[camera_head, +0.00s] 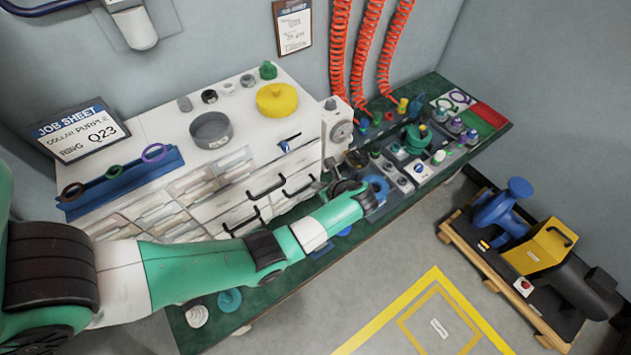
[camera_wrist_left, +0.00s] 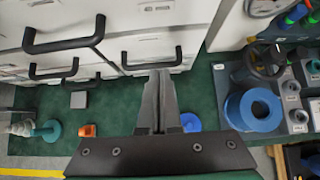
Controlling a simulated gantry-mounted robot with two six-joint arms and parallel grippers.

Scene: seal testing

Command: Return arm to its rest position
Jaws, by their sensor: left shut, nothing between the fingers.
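My left arm crosses the head view from the lower left, in green and white segments, and ends over the green bench (camera_head: 258,305) in front of the drawer cabinet. My left gripper (camera_head: 332,170) is shut and empty at its end. In the left wrist view its two grey fingers (camera_wrist_left: 159,82) are together with nothing between them, in front of the white drawers and their black handles. A blue ring-shaped part (camera_wrist_left: 255,110) lies to the right of the fingers, apart from them. My right gripper is in neither view.
The white cabinet (camera_head: 232,160) with protruding handles (camera_head: 267,187) stands close to the gripper. Fittings and a valve crowd the bench to the right. A pump on a wooden pallet (camera_head: 455,225) stands at the far right. The floor with yellow marking (camera_head: 400,310) is clear.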

